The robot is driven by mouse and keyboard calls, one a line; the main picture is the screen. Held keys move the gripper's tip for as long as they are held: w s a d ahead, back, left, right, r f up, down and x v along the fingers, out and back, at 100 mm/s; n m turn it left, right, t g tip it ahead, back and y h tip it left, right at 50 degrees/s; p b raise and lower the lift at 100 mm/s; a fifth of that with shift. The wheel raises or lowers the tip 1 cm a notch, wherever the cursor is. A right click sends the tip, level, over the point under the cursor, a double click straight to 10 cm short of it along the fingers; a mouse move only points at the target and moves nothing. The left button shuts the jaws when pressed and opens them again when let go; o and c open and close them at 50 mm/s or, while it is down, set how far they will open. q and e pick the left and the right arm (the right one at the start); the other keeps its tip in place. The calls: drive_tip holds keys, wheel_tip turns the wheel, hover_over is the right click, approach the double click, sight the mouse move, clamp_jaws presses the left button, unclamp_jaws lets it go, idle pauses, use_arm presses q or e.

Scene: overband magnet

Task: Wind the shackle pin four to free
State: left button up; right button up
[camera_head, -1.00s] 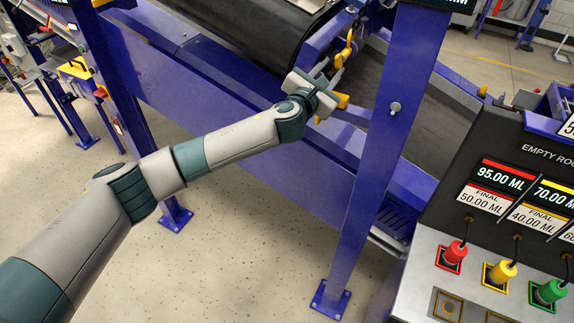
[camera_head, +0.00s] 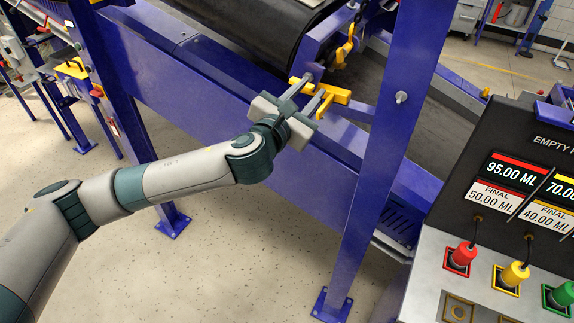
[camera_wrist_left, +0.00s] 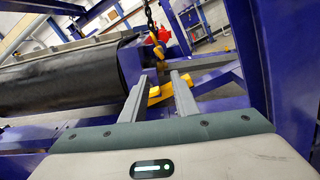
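My left gripper (camera_head: 317,87) reaches in from the left, beside the yellow bar-like part (camera_head: 338,95) on the blue frame. Its two fingers are apart, pointing toward that part. In the left wrist view, the fingers (camera_wrist_left: 159,76) stand apart, with yellow (camera_wrist_left: 155,94) showing between them; I cannot tell whether they touch it. A yellow hook-like piece (camera_head: 344,50) hangs above and to the right of the bar. It also shows in the left wrist view (camera_wrist_left: 158,49), below a dark chain (camera_wrist_left: 149,17). I cannot make out a separate shackle pin. My right gripper is not in view.
A blue upright post (camera_head: 379,150) stands just right of the gripper. A black belt roller (camera_head: 245,35) lies behind. A blue side beam (camera_head: 225,110) runs below it. A console (camera_head: 500,225) with red, yellow and green plugs fills the right. The floor at lower left is open.

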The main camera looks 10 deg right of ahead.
use_arm(q)
drive_tip(key=w+a+f+n+y+b, duration=0.1)
drive_tip(key=f+n, duration=0.3)
drive_tip(key=f, duration=0.4)
drive_tip(key=a+f+n+g+y+b, duration=0.1)
drive_tip(key=a+f+n+b, duration=0.1)
drive_tip(key=f+n, duration=0.3)
drive_tip(key=w+a+f+n+b, duration=0.1)
drive_tip(key=f+n, duration=0.4)
drive_tip(key=f, duration=0.5)
drive_tip(key=shift+w+a+f+y+b, duration=0.2)
drive_tip(key=shift+w+f+y+b, duration=0.15)
drive_tip(key=shift+b, duration=0.4)
